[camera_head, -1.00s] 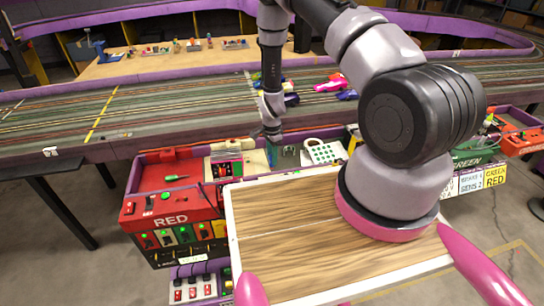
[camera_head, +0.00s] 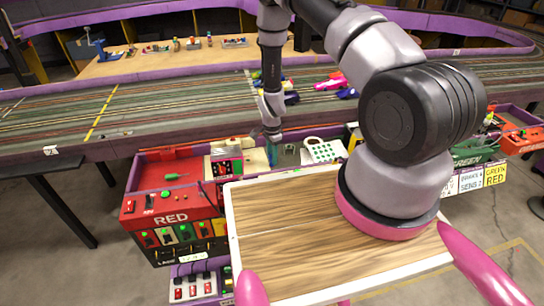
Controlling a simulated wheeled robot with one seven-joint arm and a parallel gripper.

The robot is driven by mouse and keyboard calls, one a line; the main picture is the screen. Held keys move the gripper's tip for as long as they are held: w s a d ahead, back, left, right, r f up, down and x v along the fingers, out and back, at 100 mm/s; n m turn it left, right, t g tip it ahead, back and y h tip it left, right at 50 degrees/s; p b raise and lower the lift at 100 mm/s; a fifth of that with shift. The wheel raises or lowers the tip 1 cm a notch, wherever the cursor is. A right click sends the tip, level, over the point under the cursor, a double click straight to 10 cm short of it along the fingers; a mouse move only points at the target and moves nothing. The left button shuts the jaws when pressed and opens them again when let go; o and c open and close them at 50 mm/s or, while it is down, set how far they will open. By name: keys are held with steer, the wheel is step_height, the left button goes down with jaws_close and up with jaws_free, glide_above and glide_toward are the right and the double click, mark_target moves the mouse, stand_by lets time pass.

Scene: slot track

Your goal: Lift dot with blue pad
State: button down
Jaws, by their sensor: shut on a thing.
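My gripper (camera_head: 269,134) points down over the near edge of the track, above the workbench strip between the red box and the white dotted panel. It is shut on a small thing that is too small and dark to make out. A narrow bluish strip (camera_head: 272,154) shows just below the fingertips. I cannot tell whether it is the dot with the blue pad, or whether it touches the gripper. A small grey, clear-looking block (camera_head: 287,155) stands just right of it.
A red control box (camera_head: 170,210) with switches is at the left. A white panel with green dots (camera_head: 324,150) lies to the right. The slot track (camera_head: 180,108) runs behind, with a pink car (camera_head: 330,83) and a blue car (camera_head: 347,94) near my arm.

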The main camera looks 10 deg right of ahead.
steer(key=shift+s, duration=0.1)
stand_by(0.4)
steer(key=shift+r, duration=3.45)
